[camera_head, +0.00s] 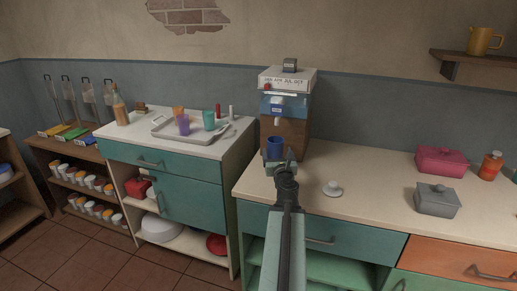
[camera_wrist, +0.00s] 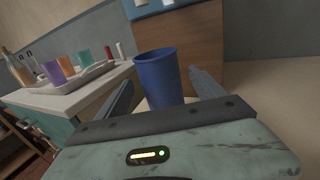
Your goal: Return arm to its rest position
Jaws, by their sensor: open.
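My arm reaches forward over the front edge of the counter in the head view, toward the drink machine. My gripper (camera_head: 279,158) is just in front of a blue cup (camera_head: 275,145). In the wrist view my gripper (camera_wrist: 162,92) has its two fingers spread wide, one on each side of the blue cup (camera_wrist: 158,75). The cup stands upright, with gaps visible between it and the fingers. Its base is hidden behind the gripper body.
The drink machine (camera_head: 287,105) stands directly behind the cup. A tray (camera_head: 163,131) with cups is on the left counter, across a gap.

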